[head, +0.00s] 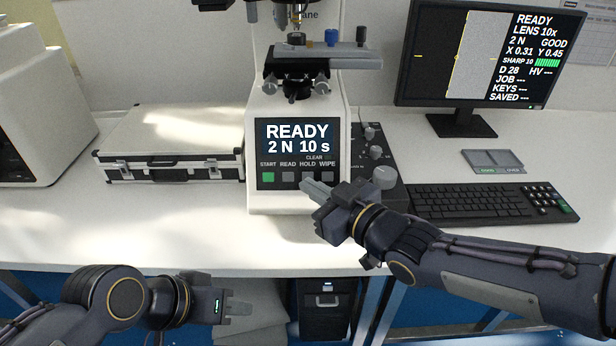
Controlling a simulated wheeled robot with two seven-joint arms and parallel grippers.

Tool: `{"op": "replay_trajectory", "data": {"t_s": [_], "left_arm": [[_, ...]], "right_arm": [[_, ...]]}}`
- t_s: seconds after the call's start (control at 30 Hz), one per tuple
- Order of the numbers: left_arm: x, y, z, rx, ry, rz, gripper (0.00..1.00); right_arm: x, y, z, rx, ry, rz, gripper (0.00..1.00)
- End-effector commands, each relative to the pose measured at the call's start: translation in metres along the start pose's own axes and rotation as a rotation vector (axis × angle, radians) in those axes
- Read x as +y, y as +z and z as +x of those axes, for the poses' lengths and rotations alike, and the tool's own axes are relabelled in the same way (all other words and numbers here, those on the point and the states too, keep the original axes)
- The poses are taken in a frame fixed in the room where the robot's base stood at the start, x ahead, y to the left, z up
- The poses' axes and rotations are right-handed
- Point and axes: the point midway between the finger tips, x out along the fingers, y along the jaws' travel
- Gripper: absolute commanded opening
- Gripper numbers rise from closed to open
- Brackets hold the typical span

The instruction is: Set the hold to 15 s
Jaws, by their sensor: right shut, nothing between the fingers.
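The hardness tester (300,202) stands on the white bench. Its front screen (297,138) reads READY, 2 N, 10 s. Below the screen is a row of buttons labelled START, READ, HOLD and WIPE. The START button (268,177) is green and the others are grey. My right gripper (306,185) is shut and empty, with its fingertips at the lower edge of the HOLD button (308,176). I cannot tell whether they touch it. My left gripper (248,309) is low, in front of the bench edge, and its finger gap is unclear.
A silver case (174,135) lies left of the tester. A knob panel (376,165) stands just right of it. A monitor (460,55), keyboard (490,203) and small grey pad (492,161) are further right. The bench front left is clear.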

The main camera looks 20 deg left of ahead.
Motion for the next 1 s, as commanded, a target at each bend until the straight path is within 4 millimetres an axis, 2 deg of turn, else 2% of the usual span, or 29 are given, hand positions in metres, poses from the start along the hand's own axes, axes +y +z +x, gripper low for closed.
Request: {"op": "replay_trajectory", "data": {"t_s": [0.2, 0.4, 1.0], "left_arm": [[0.000, 0.001, 0.001, 0.000, 0.000, 0.000, 0.36], [-0.003, 0.003, 0.006, 0.000, 0.000, 0.000, 0.36], [-0.003, 0.003, 0.007, 0.000, 0.000, 0.000, 0.36]], "right_arm": [[0.016, 0.018, 0.023, -0.003, 0.001, 0.001, 0.00], [0.026, 0.027, 0.036, 0.000, 0.001, 0.001, 0.00], [0.030, 0.029, 0.040, 0.000, 0.001, 0.000, 0.00]]}}
